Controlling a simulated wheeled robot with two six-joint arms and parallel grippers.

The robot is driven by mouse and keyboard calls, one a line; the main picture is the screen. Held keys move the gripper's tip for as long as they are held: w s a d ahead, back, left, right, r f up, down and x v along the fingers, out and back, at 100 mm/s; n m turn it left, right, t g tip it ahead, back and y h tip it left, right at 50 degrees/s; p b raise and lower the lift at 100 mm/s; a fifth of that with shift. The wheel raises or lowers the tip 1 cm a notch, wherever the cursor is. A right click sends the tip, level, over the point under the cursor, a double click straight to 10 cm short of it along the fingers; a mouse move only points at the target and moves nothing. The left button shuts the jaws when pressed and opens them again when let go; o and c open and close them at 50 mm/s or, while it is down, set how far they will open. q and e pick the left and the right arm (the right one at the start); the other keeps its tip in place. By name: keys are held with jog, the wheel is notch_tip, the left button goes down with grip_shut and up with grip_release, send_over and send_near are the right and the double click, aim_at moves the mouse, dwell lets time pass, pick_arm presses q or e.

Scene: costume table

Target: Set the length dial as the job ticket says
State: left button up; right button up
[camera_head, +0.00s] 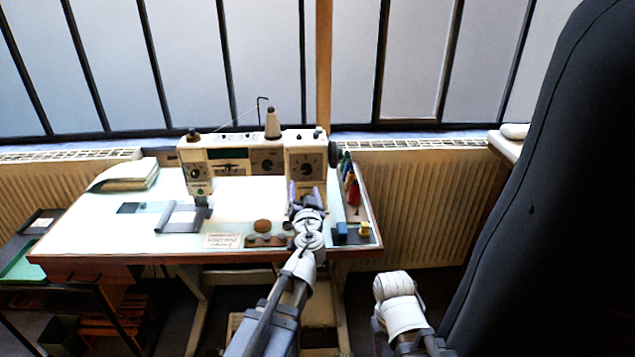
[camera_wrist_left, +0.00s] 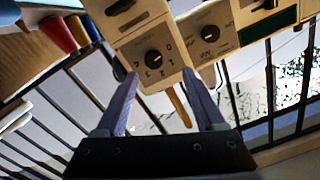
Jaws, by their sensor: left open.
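A cream sewing machine (camera_head: 232,160) stands on the white table. A black dial (camera_head: 306,169) is on the front of its right column; in the left wrist view this dial (camera_wrist_left: 153,57) has digits around it. A second dial (camera_head: 267,167) sits left of it and also shows in the left wrist view (camera_wrist_left: 209,32). I cannot read which is the length dial. My left gripper (camera_head: 306,192) is open in front of the right column, its fingers (camera_wrist_left: 160,80) either side of the digit dial in the picture, apparently not touching it. A white card (camera_head: 223,241) lies at the table front, its text unreadable.
A thread cone (camera_head: 272,123) stands on top of the machine. Colored spools (camera_head: 352,185) line the right side. Folded cloth (camera_head: 125,175) lies at left.

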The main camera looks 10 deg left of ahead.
aim_at(307, 171)
pick_arm(q)
jog(key=shift+m+t+h, duration=0.3)
jog(key=shift+t+h, duration=0.1)
jog(key=shift+d+x, duration=0.15)
jog(key=shift+x, duration=1.3)
jog(key=shift+d+x, duration=0.2)
jog(key=shift+x, duration=1.25)
jog(key=shift+d+x, duration=0.15)
jog(key=shift+x, duration=1.3)
jog(key=shift+w, duration=0.1)
grip_shut()
